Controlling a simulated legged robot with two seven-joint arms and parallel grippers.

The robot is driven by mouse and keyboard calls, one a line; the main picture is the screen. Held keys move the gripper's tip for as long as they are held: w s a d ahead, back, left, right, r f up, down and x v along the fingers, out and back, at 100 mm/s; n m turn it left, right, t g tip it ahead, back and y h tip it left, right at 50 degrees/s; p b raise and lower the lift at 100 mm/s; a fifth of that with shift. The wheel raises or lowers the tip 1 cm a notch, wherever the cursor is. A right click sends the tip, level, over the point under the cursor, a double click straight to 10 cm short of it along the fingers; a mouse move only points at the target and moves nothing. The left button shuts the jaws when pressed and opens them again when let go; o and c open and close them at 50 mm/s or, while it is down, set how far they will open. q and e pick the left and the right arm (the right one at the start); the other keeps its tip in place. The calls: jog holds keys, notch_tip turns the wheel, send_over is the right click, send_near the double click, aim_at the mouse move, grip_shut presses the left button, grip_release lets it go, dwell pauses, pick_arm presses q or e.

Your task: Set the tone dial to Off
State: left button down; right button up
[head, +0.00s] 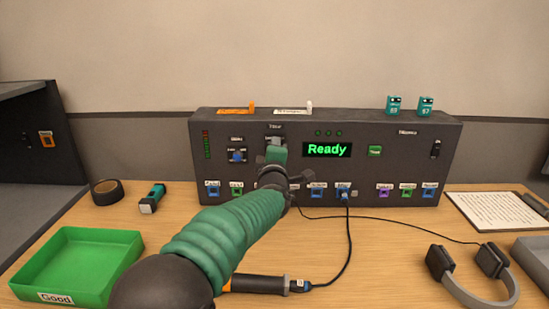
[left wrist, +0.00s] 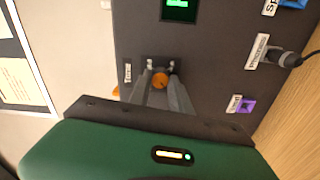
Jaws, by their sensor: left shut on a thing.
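The tone dial is an orange round knob (left wrist: 160,80) on the front of the dark grey panel (head: 400,165), beside a label reading Tone. My left gripper (left wrist: 161,86) has its two grey fingers closed on either side of the knob. In the head view the left gripper (head: 276,143) reaches the panel just under the Tone label and hides the dial. Which setting the dial points to cannot be read. The panel's screen (head: 327,149) reads Ready in green. My right gripper is out of view.
A blue switch (head: 237,156) sits left of the dial, and a row of coloured sockets runs below. A plug with a black cable (head: 349,240) is in one. A green Good tray (head: 75,262), a tape roll (head: 107,191) and a headset (head: 471,279) lie on the table.

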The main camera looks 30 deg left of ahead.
pick_arm(q)
jog(key=shift+w+d+f+n+b, duration=0.15)
jog(key=shift+f+n+b, duration=0.25)
jog(key=shift+n, duration=0.5)
jog(key=shift+r, duration=0.15)
jog(key=c, duration=1.6)
grip_release()
jog(key=o, duration=0.4)
jog(key=shift+r, duration=0.1)
jog(key=p+v, duration=0.2)
jog(key=v, duration=1.4)
jog(key=shift+s, duration=0.45)
